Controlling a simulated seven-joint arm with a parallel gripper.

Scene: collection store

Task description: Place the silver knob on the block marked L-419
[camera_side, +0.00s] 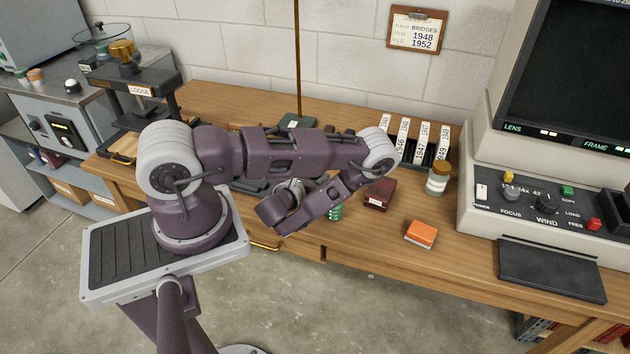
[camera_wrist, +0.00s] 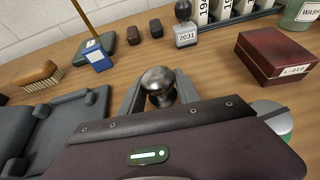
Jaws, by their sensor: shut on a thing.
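The silver knob (camera_wrist: 158,80) is a shiny ball between the two grey fingers of my gripper (camera_wrist: 160,92) in the wrist view. My gripper is shut on it. What lies under the knob is hidden by my gripper's body. The block marked L-419 (camera_wrist: 284,56) is a dark red box with a white label, to the right of the knob and apart from it. In the side view this block (camera_side: 380,194) lies on the bench just right of my forearm.
A stamp marked 2031 (camera_wrist: 186,30) stands behind the knob, near a row of white file boxes (camera_side: 402,138). A jar (camera_side: 438,179) and an orange block (camera_side: 421,234) are to the right. A brush (camera_wrist: 36,76) and a dark grey tray (camera_wrist: 60,125) lie left.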

